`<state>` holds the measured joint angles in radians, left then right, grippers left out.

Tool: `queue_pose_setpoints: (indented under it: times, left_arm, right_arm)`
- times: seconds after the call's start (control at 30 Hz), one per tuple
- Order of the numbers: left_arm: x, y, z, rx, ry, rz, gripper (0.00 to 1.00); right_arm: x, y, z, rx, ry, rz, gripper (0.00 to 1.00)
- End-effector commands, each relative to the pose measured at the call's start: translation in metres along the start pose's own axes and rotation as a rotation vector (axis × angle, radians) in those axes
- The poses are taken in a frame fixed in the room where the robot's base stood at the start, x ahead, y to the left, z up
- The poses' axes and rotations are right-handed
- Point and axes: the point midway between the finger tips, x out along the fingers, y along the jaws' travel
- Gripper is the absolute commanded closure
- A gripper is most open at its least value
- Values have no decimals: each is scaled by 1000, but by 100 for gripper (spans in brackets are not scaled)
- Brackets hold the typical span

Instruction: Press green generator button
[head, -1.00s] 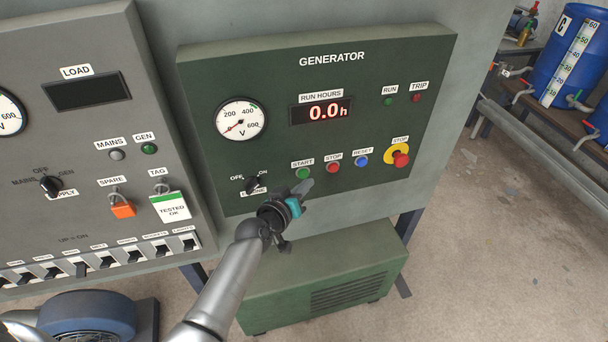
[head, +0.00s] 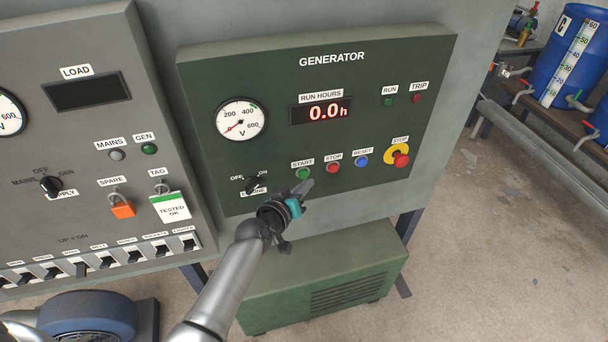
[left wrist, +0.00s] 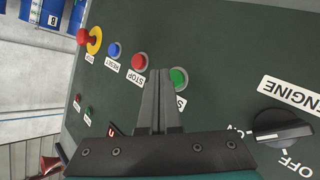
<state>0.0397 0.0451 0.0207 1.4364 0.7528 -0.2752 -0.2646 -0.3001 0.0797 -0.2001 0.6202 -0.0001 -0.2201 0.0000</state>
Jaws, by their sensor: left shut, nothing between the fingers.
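The green START button (head: 303,173) is on the dark green GENERATOR panel (head: 330,75), left of the red STOP button (head: 333,168). My left gripper (head: 307,186) is shut and empty, its fingertips just below and right of the green button in the head view. In the left wrist view the green button (left wrist: 178,78) shows beside the shut fingertips (left wrist: 160,75), with the red button (left wrist: 140,62) on their other side. I cannot tell whether the fingertips touch the panel. The run hours display (head: 321,113) reads 0.0 h. My right gripper is not in view.
The engine switch (head: 253,184) is left of the green button. A blue RESET button (head: 362,161) and a red emergency stop on a yellow base (head: 400,158) lie to the right. A green generator box (head: 325,280) stands below. A grey load panel (head: 95,130) is at left.

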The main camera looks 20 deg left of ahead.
Motion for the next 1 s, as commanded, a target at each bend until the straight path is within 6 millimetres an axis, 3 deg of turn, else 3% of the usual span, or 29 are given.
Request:
queue_pose_setpoints:
  times: [1.0]
  left_arm:
    - [6, -4, -4, 0, 0, 0, 100]
  right_arm:
    - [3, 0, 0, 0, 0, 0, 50]
